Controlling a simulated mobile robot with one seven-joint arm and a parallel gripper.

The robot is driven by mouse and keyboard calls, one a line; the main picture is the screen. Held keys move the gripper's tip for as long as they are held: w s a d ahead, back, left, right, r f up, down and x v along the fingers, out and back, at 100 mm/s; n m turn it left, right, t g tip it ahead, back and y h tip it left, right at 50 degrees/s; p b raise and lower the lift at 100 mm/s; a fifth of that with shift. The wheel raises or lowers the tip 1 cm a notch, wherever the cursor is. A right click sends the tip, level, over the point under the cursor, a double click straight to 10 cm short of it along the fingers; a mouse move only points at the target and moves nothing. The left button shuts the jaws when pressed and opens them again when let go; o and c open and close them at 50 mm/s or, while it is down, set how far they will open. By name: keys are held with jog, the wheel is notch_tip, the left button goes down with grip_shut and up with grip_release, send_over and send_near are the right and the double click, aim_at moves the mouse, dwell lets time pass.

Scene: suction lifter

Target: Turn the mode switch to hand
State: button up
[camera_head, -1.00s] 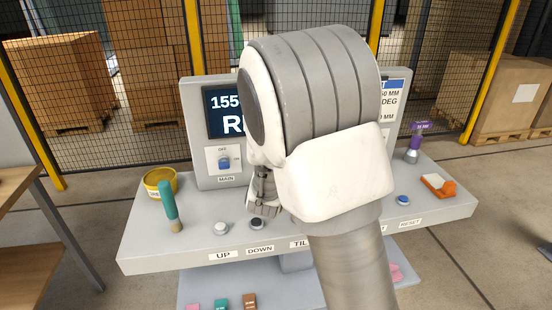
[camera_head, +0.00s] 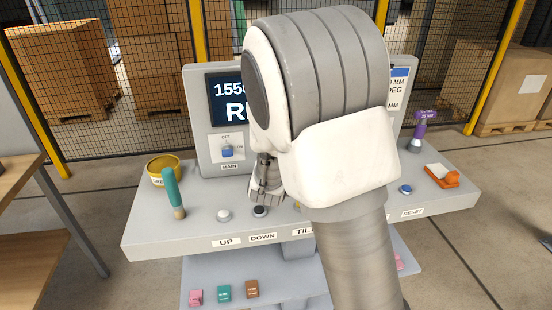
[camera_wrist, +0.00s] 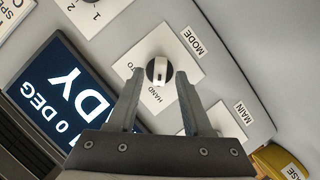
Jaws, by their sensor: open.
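The mode switch (camera_wrist: 158,70) is a round black and white knob on a white plate marked MODE and HAND in the wrist view. A third marking at its left is partly covered by a finger, with only "TO" showing. My gripper (camera_wrist: 159,76) is open, with one fingertip on each side of the knob. Whether the fingers touch it, I cannot tell. The knob's white bar runs roughly up and down in the picture. In the head view my arm hides the switch, and only part of my gripper (camera_head: 266,180) shows.
The main switch (camera_head: 227,151) is left of my arm. UP (camera_head: 223,215) and DOWN (camera_head: 260,211) buttons sit on the desk below. A green-handled brush (camera_head: 172,194), a yellow tub (camera_head: 163,168), a purple-handled tool (camera_head: 420,130) and an orange item (camera_head: 441,176) also stand there.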

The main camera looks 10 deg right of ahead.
jog(key=b+v, duration=0.5)
jog(key=v, duration=1.2)
jog(key=shift+b, duration=0.35)
jog(key=shift+r, duration=0.2)
